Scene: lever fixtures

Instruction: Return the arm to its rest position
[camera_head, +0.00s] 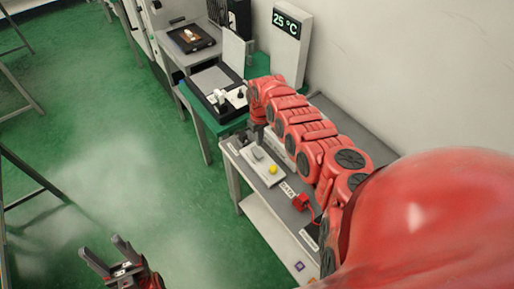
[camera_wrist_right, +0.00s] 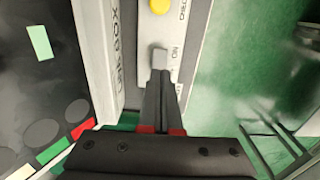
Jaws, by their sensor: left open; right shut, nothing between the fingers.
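My right arm reaches across the grey bench to a light panel (camera_head: 262,166) with a small grey lever (camera_head: 258,153) and a yellow button (camera_head: 273,169). In the right wrist view, my right gripper (camera_wrist_right: 161,76) is shut with nothing between its fingers. Its tips are right by the grey lever (camera_wrist_right: 159,58); I cannot tell whether they touch it. The yellow button (camera_wrist_right: 160,6) lies beyond the lever. In the head view the right fingers are mostly hidden by the wrist. My left gripper (camera_head: 107,255) is open and empty over the green floor at the lower left.
A red fixture (camera_head: 301,202) sits on the bench close to my right arm. A black panel with a white knob (camera_head: 220,97) stands on the table beyond. A temperature display (camera_head: 286,25) is by the wall.

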